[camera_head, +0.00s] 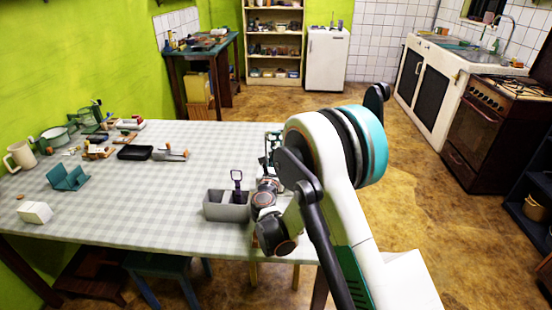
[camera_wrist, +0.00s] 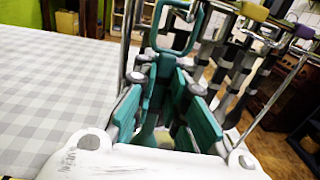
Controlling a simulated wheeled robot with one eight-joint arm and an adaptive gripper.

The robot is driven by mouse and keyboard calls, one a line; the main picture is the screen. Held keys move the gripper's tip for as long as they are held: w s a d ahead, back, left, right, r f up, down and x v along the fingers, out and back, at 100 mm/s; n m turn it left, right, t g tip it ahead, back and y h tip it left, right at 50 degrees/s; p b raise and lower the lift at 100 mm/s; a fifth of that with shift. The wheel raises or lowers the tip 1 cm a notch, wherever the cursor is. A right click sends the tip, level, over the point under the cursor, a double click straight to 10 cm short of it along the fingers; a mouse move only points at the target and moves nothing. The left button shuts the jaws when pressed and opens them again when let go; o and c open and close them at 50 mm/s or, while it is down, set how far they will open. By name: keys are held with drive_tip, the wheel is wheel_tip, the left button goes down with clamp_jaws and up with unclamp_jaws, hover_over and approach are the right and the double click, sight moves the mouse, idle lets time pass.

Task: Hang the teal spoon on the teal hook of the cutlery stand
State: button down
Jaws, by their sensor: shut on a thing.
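My gripper (camera_wrist: 168,82) has its teal-padded fingers closed around a teal spoon in the wrist view. The spoon's looped handle end (camera_wrist: 157,32) sticks up beyond the fingertips; the rest of it is largely hidden between the fingers. The cutlery stand shows as metal rods (camera_wrist: 125,45) around and beyond the loop, with a purple-tipped (camera_wrist: 255,11) and a yellow-tipped part at upper right. I cannot clearly make out the teal hook or whether the loop touches it. In the head view my arm hides most of the stand and spoon.
A grey two-part box (camera_head: 227,212) with a dark-handled utensil (camera_head: 237,183) upright in it stands left of my gripper. A teal holder (camera_head: 68,178), a white block (camera_head: 35,213) and a mug (camera_head: 19,156) are at the table's left. The checkered tablecloth (camera_head: 135,205) is bare between.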

drive_tip(key=c, duration=1.6)
unclamp_jaws()
drive_tip(key=shift+o, duration=0.2)
